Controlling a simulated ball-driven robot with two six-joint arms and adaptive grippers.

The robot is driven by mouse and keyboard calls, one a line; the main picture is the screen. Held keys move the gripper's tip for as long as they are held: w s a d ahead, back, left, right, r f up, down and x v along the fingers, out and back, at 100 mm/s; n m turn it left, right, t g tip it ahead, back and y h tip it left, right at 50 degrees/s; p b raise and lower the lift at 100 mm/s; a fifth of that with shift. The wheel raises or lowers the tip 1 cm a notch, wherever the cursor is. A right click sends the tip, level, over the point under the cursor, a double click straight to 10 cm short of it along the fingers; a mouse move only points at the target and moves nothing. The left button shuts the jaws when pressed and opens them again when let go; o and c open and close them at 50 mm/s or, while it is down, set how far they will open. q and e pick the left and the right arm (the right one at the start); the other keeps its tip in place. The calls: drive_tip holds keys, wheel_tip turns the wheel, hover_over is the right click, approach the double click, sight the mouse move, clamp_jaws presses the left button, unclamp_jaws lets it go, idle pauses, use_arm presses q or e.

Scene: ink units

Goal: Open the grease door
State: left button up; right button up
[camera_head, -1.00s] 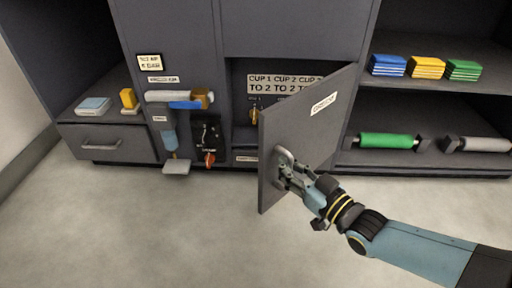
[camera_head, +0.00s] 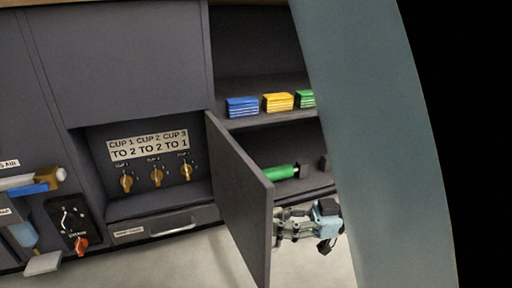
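The grease door (camera_head: 240,205) is a dark grey panel hinged at the right side of a recess, swung wide open. I see its inner face; its free edge points towards me. The handle on its outer face is hidden. My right gripper (camera_head: 284,226) is just right of the free edge, on the outer-face side. Its fingertips are partly behind the door, so its grip on the handle cannot be told. The open recess shows several brass knobs (camera_head: 156,176) under a cup label (camera_head: 149,145). My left gripper is not in view.
A drawer (camera_head: 165,227) lies below the recess. Blue (camera_head: 242,107) and yellow (camera_head: 278,102) stacks and a green roller (camera_head: 280,173) sit on shelves behind the door. My blue-grey arm blocks the right side.

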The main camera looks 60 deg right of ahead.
drive_tip(key=o, duration=0.4)
drive_tip(key=shift+a, duration=0.3)
drive_tip(key=shift+o, duration=1.1)
drive_tip(key=shift+d, duration=0.1)
drive_tip(key=v, duration=1.2)
drive_tip(key=shift+s, duration=0.1)
